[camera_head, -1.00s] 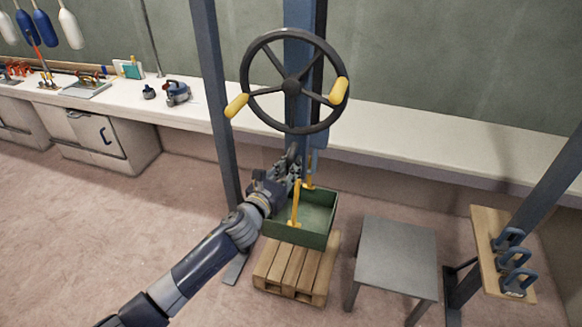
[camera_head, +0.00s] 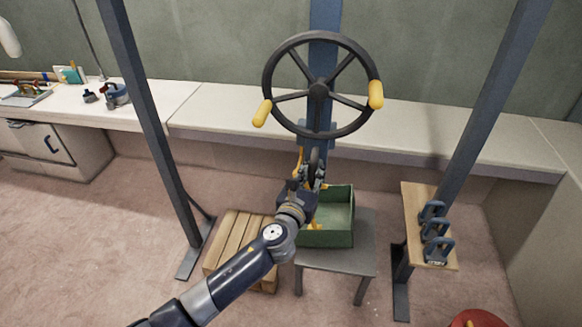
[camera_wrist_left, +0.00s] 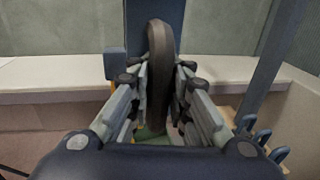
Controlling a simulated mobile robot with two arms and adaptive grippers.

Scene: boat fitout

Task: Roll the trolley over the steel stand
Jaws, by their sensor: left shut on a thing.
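The trolley is a blue upright (camera_head: 325,18) with a large dark handwheel (camera_head: 319,88) that has two yellow knobs. My left gripper (camera_head: 314,172) is shut on a dark, curved, upright handle below the handwheel; the handle shows between the fingers in the left wrist view (camera_wrist_left: 158,70). A green open crate (camera_head: 327,239) is below the gripper, partly hidden by my left arm. The crate appears above the grey steel stand (camera_head: 352,262); whether it touches the top I cannot tell. My right gripper is out of view.
A wooden pallet (camera_head: 228,245) is left of the stand. Blue posts (camera_head: 150,110) (camera_head: 485,105) stand on both sides. A wooden shelf (camera_head: 412,205) with several blue clamps is on the right, and a red round thing (camera_head: 478,319) is at the bottom. A long white bench (camera_head: 230,112) runs behind.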

